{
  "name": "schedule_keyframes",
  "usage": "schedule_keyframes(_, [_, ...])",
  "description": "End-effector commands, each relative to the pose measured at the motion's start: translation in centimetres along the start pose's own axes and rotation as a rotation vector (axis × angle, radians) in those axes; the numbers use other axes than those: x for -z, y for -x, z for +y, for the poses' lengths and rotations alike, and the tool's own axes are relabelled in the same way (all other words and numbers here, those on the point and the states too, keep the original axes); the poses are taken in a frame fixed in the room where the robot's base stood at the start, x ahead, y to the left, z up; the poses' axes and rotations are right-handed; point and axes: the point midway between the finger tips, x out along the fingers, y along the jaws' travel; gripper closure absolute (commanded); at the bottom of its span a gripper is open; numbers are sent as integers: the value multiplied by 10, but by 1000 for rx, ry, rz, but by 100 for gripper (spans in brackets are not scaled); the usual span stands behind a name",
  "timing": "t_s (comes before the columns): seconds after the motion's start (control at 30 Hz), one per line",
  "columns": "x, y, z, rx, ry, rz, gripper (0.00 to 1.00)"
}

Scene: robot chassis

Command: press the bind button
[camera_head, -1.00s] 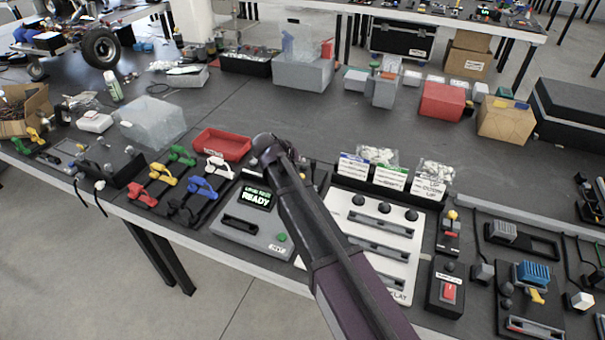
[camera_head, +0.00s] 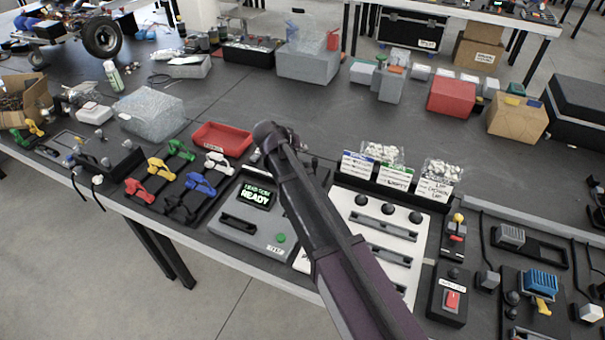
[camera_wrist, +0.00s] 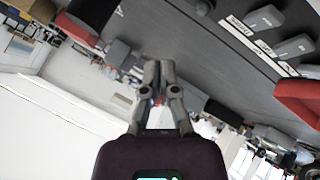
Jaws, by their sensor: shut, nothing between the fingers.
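A grey box (camera_head: 241,236) with a dark screen (camera_head: 257,194) reading READY sits near the front edge of the table in the head view. A round green button (camera_head: 281,238) is at its right front corner, with a small label beneath that I cannot read surely. My arm passes just right of the button and hides part of the box's right side. My gripper (camera_wrist: 159,70) shows in the wrist view, shut with its fingers together and empty. It is not visible in the head view, and the button is not recognisable in the wrist view.
A white panel (camera_head: 349,205) with black knobs and slots stands right of the box, partly behind my arm. Coloured clamps (camera_head: 185,186) lie to the left, with a red tray (camera_head: 222,139) behind them. Open dark table top (camera_head: 310,108) lies farther back.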

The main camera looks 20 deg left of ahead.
Motion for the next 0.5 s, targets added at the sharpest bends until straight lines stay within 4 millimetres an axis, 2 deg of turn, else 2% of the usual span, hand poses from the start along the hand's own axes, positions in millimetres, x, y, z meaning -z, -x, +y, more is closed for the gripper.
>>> schedule_keyframes(0.5, [-14, -19, -14, 0, 0, 0, 100])
